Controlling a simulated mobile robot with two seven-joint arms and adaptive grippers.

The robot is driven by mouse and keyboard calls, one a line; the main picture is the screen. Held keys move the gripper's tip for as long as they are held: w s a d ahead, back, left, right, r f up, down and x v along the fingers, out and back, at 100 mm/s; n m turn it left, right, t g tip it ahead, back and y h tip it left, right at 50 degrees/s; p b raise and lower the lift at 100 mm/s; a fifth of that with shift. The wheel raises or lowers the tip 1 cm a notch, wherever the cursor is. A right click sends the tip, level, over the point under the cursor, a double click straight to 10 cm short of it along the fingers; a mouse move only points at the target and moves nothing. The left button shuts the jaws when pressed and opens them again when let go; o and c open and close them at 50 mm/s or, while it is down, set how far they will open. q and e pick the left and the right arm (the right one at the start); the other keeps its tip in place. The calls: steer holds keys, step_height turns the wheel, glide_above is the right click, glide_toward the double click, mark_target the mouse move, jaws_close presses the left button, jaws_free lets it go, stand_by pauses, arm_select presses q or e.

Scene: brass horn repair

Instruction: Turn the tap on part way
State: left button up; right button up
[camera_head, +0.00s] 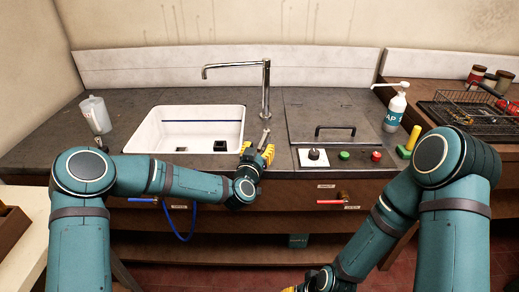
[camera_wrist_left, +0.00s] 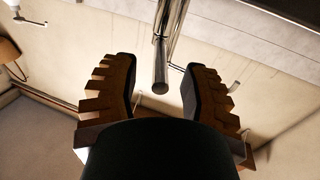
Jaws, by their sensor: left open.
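The chrome tap (camera_head: 266,92) stands behind the sink's right side, its long spout reaching left over the white basin (camera_head: 165,114). No water shows at the spout end. A short metal lever (camera_head: 265,137) rises near the tap's foot. My left gripper (camera_head: 257,151) is open just in front of the lever, yellow fingers on either side of its line. In the left wrist view a chrome rod end (camera_wrist_left: 160,72), seemingly the lever, lies between the open fingertips (camera_wrist_left: 160,75), touching neither. My right gripper (camera_head: 293,289) barely shows at the bottom edge; its fingers are mostly cut off.
Right of the sink are a lidded panel with a black handle (camera_head: 336,130), a knob plate (camera_head: 313,157), and green and red buttons. A soap bottle (camera_head: 396,108) stands further right, a wire basket (camera_head: 470,115) beyond.

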arm_select(q)
steer(key=shift+w, duration=0.2)
jaws_close()
steer(key=shift+d, duration=0.15)
steer(key=shift+s+d+r+n+t+y, duration=0.15)
steer(key=shift+d+n+y, duration=0.55)
steer(key=shift+y, duration=0.35)
steer(key=shift+d+f+n+t+y, duration=0.15)
steer(key=shift+d+n+y, duration=0.5)
steer(key=shift+y, duration=0.4)
steer(key=shift+d+r+n+y, duration=0.1)
steer(key=shift+d+n+y, duration=0.15)
steer(key=shift+n+y, duration=0.45)
steer(key=shift+d+n+y, duration=0.2)
steer(key=shift+n+y, duration=0.15)
steer(key=shift+y, duration=0.55)
